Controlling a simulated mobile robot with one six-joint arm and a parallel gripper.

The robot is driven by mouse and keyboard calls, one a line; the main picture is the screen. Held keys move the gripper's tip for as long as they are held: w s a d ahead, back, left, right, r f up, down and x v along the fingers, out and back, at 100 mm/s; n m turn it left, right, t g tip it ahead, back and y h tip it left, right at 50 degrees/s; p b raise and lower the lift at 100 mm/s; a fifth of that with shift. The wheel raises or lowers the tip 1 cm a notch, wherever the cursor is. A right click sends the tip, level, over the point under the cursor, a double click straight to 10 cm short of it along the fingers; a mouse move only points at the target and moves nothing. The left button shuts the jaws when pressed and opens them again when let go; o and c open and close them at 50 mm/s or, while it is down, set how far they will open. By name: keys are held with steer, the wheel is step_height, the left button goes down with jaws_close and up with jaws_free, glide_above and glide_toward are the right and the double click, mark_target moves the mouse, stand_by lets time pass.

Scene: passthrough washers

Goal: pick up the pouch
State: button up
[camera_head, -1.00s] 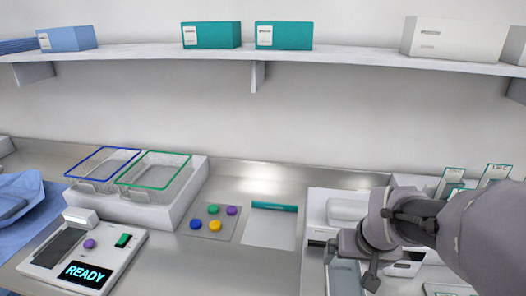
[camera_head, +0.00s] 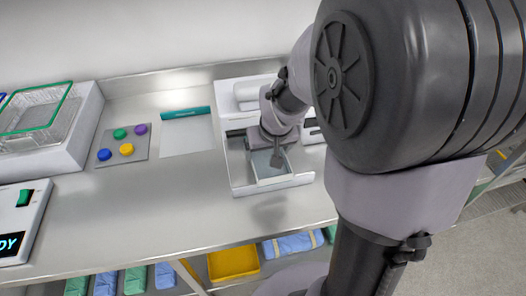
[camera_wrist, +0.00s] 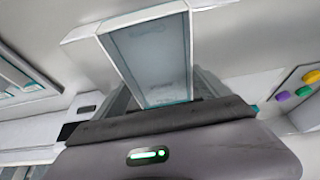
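A pale, clear-faced rectangular piece with a teal lower edge, which looks like the pouch (camera_wrist: 150,60), lies in a white-rimmed tray in the wrist view. In the head view the pale blue pouch (camera_head: 264,170) shows in the front part of the white tray (camera_head: 240,188). My gripper (camera_head: 277,157) points down over it, and a dark fingertip overlaps it in the picture. In the wrist view the dark gripper body covers the near end of the pouch. I cannot tell whether the fingers touch it or how far apart they are.
A white sheet with a teal strip (camera_head: 187,135) and a mat with several coloured buttons (camera_head: 122,146) lie left of the tray. A wire basket (camera_head: 30,118) and a device with a READY-type display (camera_head: 10,243) are further left. A yellow bin (camera_head: 233,263) sits below the counter.

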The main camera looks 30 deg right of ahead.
steer(key=c, duration=0.4)
steer(key=shift+r, duration=0.1)
